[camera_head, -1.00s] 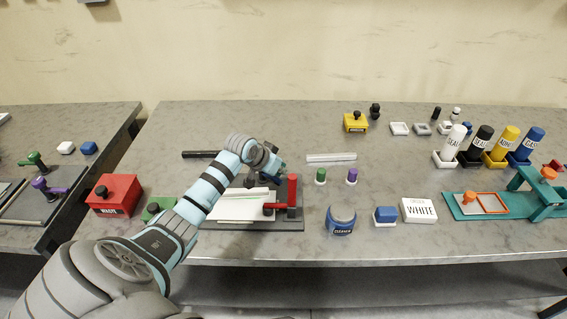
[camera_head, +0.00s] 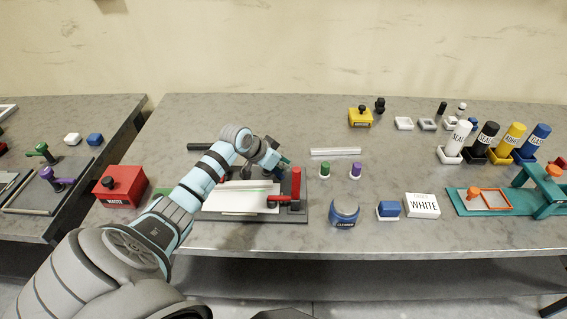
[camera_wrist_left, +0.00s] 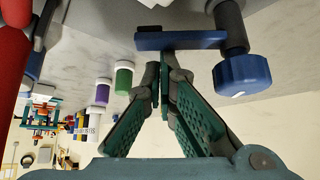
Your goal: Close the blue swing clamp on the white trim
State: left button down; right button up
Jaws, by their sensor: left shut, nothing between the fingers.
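The blue swing clamp (camera_wrist_left: 180,40) shows in the left wrist view as a flat blue arm on a dark post with a round blue knob. In the head view I cannot make it out behind my arm. The white trim (camera_head: 236,199) lies on a grey fixture plate (camera_head: 226,216) in the head view. My left gripper (camera_head: 283,165) is over the back right of the plate. In the left wrist view its fingertips (camera_wrist_left: 160,70) are together and empty, close beside the blue arm; I cannot tell whether they touch. My right gripper is not in view.
A red clamp (camera_head: 296,184) stands at the plate's right edge. Green (camera_head: 325,170) and purple (camera_head: 355,171) capped bottles and a blue cleaner tub (camera_head: 343,214) stand to its right. A red waste box (camera_head: 119,187) is at left. Bare bench lies behind the fixture.

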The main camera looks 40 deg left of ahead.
aim_at(281, 175)
pick_arm(q)
jog(key=shift+s+f+m+h+b, duration=0.15)
jog(key=shift+s+m+h+b, duration=0.15)
jog(key=shift+s+m+h, duration=0.4)
jog(key=m+b, duration=0.1)
jog(key=s+m+g+h+b, duration=0.1)
jog(key=m, duration=0.1)
jog(key=shift+a, duration=0.2)
jog(key=shift+s+m+g+h, duration=0.3)
jog(key=shift+s+m+h, duration=0.1)
jog(key=shift+m+h, duration=0.2)
jog(key=shift+s+a, duration=0.4)
jog(key=shift+s, duration=0.15)
